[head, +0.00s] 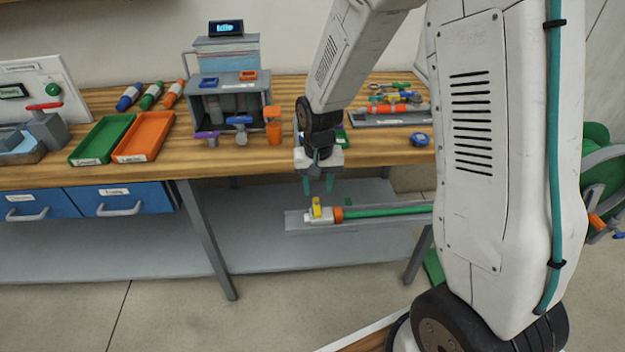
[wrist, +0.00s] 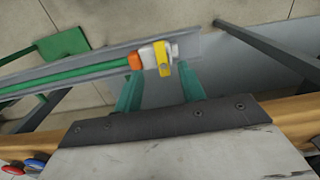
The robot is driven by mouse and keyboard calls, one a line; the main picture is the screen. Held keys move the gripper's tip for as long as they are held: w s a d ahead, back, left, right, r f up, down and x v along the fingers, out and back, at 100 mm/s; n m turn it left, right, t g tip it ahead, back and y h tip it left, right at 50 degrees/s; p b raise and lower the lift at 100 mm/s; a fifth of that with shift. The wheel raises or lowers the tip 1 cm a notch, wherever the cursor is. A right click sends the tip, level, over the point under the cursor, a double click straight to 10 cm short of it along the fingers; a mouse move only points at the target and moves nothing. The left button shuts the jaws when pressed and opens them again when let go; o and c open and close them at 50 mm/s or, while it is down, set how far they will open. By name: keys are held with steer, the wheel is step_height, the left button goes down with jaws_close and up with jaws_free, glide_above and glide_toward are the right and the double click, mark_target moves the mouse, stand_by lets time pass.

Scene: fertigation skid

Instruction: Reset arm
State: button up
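My gripper (head: 318,185) hangs pointing down in front of the workbench edge, its two teal fingers apart with nothing between them. In the wrist view the fingers (wrist: 160,90) are also spread. Just below and beyond them is a white valve fitting with a yellow handle (head: 317,207) and an orange collar (head: 338,214), joined to a green hose (head: 385,211) lying in a grey channel. The yellow handle (wrist: 162,58) also shows in the wrist view, near the fingertips. I cannot tell whether a finger touches it.
The wooden workbench (head: 215,157) carries a green tray (head: 102,140), an orange tray (head: 144,137), a grey station with coloured valves (head: 228,100), bottles and a tool tray (head: 390,118). Blue drawers (head: 122,200) hang below left. A green hose reel (head: 600,165) stands at the right.

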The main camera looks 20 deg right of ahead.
steer(key=s+d+r+n+t, duration=0.1)
steer(key=s+r+n, duration=0.2)
steer(key=s+r, duration=2)
steer(key=s, duration=0.3)
steer(key=shift+r, duration=0.2)
steer(key=shift+s+d, duration=0.1)
